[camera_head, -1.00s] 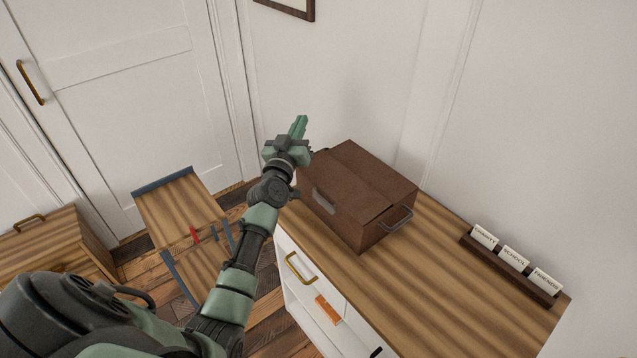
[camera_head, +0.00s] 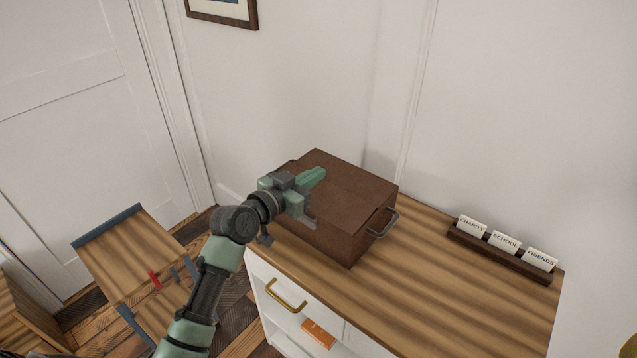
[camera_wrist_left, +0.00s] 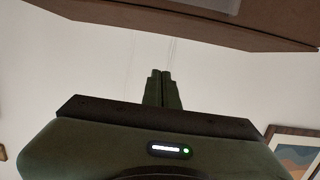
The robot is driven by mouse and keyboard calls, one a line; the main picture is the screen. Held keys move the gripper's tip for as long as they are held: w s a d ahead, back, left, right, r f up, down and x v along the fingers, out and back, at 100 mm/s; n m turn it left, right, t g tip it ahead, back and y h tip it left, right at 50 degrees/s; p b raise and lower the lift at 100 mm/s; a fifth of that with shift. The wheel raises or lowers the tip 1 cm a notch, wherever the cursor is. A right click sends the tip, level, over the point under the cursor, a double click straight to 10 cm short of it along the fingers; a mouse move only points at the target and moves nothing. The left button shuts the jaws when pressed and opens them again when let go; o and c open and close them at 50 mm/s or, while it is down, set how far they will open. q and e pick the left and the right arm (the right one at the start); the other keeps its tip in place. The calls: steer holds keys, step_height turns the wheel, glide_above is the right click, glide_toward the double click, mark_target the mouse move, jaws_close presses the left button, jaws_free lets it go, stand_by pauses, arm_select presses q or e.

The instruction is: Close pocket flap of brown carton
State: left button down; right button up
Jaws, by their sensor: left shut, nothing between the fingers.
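The brown carton (camera_head: 345,222) stands on the wooden top of the white cabinet, with a grey handle on its right end and another grey piece on its front. Its top looks mostly covered by brown panels; my gripper hides the left part, so I cannot tell how the pocket flap lies there. My left gripper (camera_head: 318,174) is shut and empty, over the carton's left part in the head view. In the left wrist view its closed fingers (camera_wrist_left: 163,88) point at the wall, and a brown panel edge (camera_wrist_left: 200,28) spans the top. My right gripper is not in view.
A dark holder (camera_head: 500,254) with cards reading CHARITY, SCHOOL and FRIENDS stands at the right of the cabinet top (camera_head: 430,290). Bare wood lies between it and the carton. An orange item (camera_head: 318,333) lies on a lower shelf. A wooden piece with blue edges (camera_head: 130,255) stands left.

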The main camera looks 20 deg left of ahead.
mark_target(319, 192)
arm_select(q)
steer(key=shift+x, duration=0.95)
step_height(319, 192, down, 3)
steer(key=shift+r, duration=0.1)
steer(key=shift+f, duration=0.55)
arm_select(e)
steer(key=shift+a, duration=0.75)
